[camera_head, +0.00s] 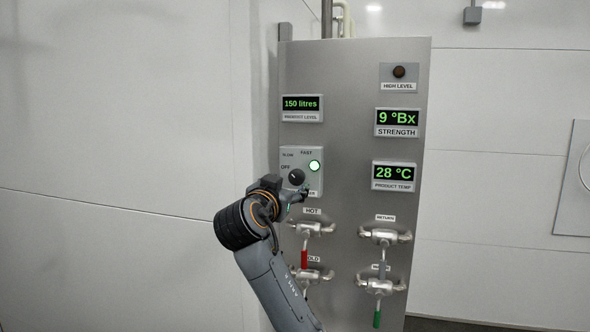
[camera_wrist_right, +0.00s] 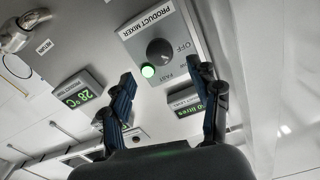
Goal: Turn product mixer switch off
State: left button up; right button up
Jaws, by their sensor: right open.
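The product mixer switch is a round black knob (camera_head: 296,177) on a grey plate (camera_head: 287,157) marked OFF, SLOW and FAST. Which mark the knob points to is not clear. My right gripper (camera_head: 303,194) is just below the knob in the head view. In the wrist view its fingers (camera_wrist_right: 163,70) are apart, empty and not visibly touching the knob. My left gripper is out of view.
Below the plate are pipe valves, one with a red handle (camera_head: 304,259) and one with a green handle (camera_head: 377,319). Digital displays for product level (camera_head: 301,104), strength (camera_head: 397,118) and product temperature (camera_head: 394,173) sit on the steel panel (camera_head: 350,80).

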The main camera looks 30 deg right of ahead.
aim_at(296, 178)
jog(key=p+x, duration=0.2)
jog(key=x, duration=0.4)
jog(key=shift+s+r+p, duration=0.1)
jog(key=shift+r+p, duration=0.05)
jog(key=shift+p, duration=0.15)
jog(key=shift+w+d+f, duration=0.2)
jog(key=shift+w+d, duration=0.15)
jog(key=shift+w, duration=0.05)
jog(key=c, duration=1.2)
